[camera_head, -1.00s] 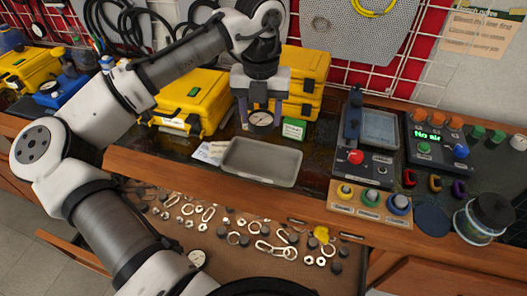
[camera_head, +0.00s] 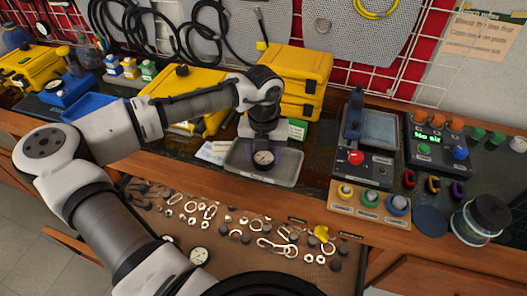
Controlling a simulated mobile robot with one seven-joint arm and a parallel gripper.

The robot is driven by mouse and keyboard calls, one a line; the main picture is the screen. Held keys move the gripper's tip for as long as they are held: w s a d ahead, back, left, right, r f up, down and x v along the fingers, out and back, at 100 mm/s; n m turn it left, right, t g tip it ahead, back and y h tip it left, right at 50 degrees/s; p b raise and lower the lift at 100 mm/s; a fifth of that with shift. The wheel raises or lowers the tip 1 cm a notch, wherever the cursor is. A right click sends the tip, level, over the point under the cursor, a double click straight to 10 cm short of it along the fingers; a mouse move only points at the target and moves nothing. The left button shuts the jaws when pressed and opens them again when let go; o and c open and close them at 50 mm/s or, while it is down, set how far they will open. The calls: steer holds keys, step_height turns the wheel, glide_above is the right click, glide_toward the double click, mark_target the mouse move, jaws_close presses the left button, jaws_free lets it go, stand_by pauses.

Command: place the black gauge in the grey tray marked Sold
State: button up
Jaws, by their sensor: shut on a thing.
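My gripper (camera_head: 263,153) points down over the grey tray (camera_head: 289,174) and is shut on the black gauge (camera_head: 264,158). The gripper and arm cover part of the tray's back edge. A green card (camera_head: 297,129) stands behind the tray; its writing is too small to read.
Yellow cases (camera_head: 295,80) stand behind the tray. A test unit with a red knob (camera_head: 355,157) stands to the right. White papers (camera_head: 213,151) lie at the left. Below, an open drawer (camera_head: 225,262) holds loose metal parts and another white-dialled gauge (camera_head: 199,256).

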mark_target(264, 157)
steer(key=shift+f, duration=0.15)
steer(key=o, duration=1)
step_height(264, 157, up, 12)
steer(key=shift+r+b, duration=0.2)
steer(key=shift+b, duration=0.5)
